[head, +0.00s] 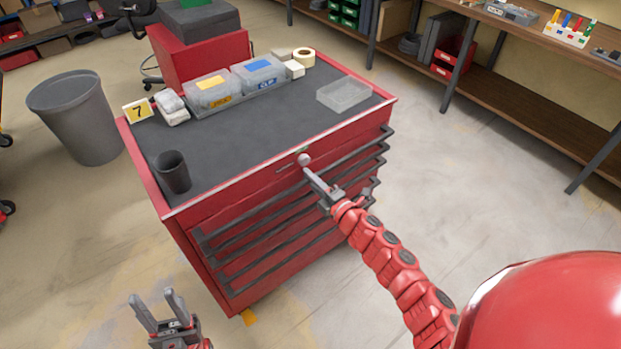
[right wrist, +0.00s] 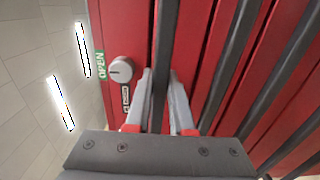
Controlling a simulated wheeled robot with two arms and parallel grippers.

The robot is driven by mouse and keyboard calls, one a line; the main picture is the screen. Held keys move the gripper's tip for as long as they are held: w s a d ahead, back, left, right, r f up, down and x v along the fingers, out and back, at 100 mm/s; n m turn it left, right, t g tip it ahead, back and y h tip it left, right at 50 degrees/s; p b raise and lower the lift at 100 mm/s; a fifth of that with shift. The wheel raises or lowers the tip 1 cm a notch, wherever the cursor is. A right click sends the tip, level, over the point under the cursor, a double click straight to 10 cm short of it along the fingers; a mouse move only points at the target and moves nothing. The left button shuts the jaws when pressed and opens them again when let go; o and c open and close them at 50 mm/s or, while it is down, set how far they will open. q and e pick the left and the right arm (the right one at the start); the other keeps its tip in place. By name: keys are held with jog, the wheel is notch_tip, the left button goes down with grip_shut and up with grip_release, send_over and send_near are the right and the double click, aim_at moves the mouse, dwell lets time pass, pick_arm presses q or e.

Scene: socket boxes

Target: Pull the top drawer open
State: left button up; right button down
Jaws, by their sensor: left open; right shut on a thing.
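The red tool cabinet (head: 195,255) has several drawers with long dark bar handles. Its top drawer front (head: 235,201) looks flush with the cabinet. My right gripper (head: 318,186) is at this front; in the right wrist view its fingers (right wrist: 164,88) are shut around the top dark handle bar (right wrist: 165,40), one on each side. A round silver knob (right wrist: 120,69) sits beside the handle by a green OPEN label (right wrist: 100,65); the knob also shows in the head view (head: 304,159). My left gripper (head: 154,300) is open and empty, low in front of the cabinet.
On the dark cabinet top stand a black cup (head: 172,172), lidded boxes (head: 212,90), a clear tray (head: 344,94) and a tape roll (head: 304,57). A grey bin (head: 80,115) stands left. The floor (head: 480,180) to the right is clear.

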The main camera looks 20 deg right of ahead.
jog(key=p+v, duration=0.6)
jog(key=v, duration=2.4)
jog(key=shift+s+r, duration=0.1)
jog(key=c, duration=1.1)
grip_release()
jog(key=shift+o, duration=0.2)
jog(key=b+v, duration=0.1)
jog(key=v, duration=1.6)
jog(key=shift+s, duration=0.15)
jog(key=shift+d+r, duration=0.1)
